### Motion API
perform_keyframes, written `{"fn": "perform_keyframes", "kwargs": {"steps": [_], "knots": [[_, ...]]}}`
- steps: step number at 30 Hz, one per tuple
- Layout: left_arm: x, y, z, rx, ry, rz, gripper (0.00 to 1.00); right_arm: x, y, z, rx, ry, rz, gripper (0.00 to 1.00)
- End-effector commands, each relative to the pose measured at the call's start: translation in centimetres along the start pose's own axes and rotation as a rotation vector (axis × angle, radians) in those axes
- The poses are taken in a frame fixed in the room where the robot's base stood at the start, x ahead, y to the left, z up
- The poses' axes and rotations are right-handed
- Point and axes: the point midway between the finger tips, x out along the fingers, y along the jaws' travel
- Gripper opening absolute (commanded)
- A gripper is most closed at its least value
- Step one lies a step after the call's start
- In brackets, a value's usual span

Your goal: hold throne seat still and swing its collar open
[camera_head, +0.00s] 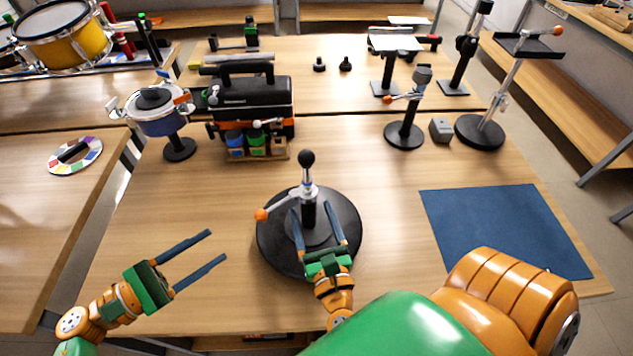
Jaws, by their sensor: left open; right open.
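The throne seat (274,244) appears as a wide round black disc on the table, with a dark upright post at its middle. A silver collar (306,192) sits on the post, with a lever ending in an orange knob (261,215) pointing left. A black ball (306,157) tops the post. My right gripper (310,208) is open over the near part of the disc, its fingers on either side of the post in the picture. Contact cannot be told. My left gripper (218,245) is open and empty, left of the disc and apart from it.
A blue mat (505,228) lies at the right. Behind stand a black case (252,105), a small drum on a stand (160,115), a black-based stand with an orange-tipped lever (404,135) and a grey block (440,129). Table between disc and mat is clear.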

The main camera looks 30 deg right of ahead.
Motion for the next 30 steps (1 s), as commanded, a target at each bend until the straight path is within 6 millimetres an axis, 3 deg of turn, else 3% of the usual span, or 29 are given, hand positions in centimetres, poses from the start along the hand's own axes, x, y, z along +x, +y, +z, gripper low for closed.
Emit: {"fn": "perform_keyframes", "kwargs": {"steps": [6, 15, 17, 24, 30], "knots": [[0.0, 0.0, 0.0, 0.000, 0.000, 0.000, 0.50, 3.5, 0.0, 0.0, -0.002, 0.000, 0.000, 0.77], [0.0, 0.0, 0.0, 0.000, 0.000, 0.000, 0.50, 4.0, 0.0, -0.1, -0.006, 0.002, 0.001, 0.77], [0.0, 0.0, 0.0, 0.000, 0.000, 0.000, 0.50, 4.0, 0.0, -0.1, -0.006, 0.002, 0.001, 0.63], [0.0, 0.0, 0.0, 0.000, 0.000, 0.000, 0.50, 4.0, 0.0, -0.1, -0.006, 0.002, 0.001, 0.00], [0.0, 0.0, 0.0, 0.000, 0.000, 0.000, 0.50, 4.0, 0.0, -0.1, -0.006, 0.002, 0.001, 0.00]]}}
